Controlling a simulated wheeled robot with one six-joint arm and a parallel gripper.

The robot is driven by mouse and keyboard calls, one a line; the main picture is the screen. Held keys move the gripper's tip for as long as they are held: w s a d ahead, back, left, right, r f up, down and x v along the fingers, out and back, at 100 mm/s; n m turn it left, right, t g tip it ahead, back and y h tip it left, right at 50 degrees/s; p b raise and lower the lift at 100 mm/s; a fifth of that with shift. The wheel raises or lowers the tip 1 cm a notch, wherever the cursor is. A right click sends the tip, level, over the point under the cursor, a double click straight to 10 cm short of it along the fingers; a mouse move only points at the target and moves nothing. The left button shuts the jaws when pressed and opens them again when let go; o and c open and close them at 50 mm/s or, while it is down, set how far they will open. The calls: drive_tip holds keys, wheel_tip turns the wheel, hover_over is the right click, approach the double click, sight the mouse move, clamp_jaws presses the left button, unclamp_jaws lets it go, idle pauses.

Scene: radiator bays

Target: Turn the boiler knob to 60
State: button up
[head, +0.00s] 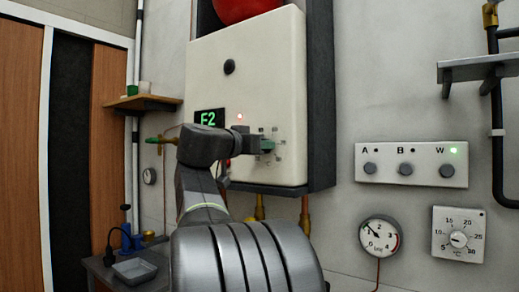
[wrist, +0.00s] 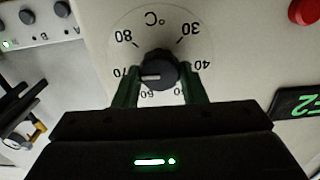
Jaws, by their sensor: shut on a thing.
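The boiler knob (wrist: 160,66) is black and round, on a dial marked in °C from 30 to 80. Its white pointer line points left in the upside-down wrist view, close to the 70 mark. The 50 and 60 marks are partly covered. My gripper (wrist: 159,77) has its two green fingers shut on the knob, one on each side. In the head view my gripper (head: 266,146) is at the lower right of the white boiler (head: 265,70) front and hides most of the knob.
A panel (head: 411,166) with buttons A, B and W, W's light green, is on the right wall. A pressure gauge (head: 380,236) and a room thermostat (head: 458,235) are below it.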

drive_tip(key=n+p, duration=0.2)
drive_tip(key=n, duration=1)
drive_tip(key=shift+w+a+f+n, duration=0.1)
drive_tip(key=shift+n, duration=0.2)
idle(0.4)
drive_tip(key=o, duration=1)
drive_tip(key=b+v, duration=0.1)
drive_tip(key=v, duration=1.3)
drive_tip(key=shift+b, duration=0.35)
drive_tip(key=shift+w, duration=0.1)
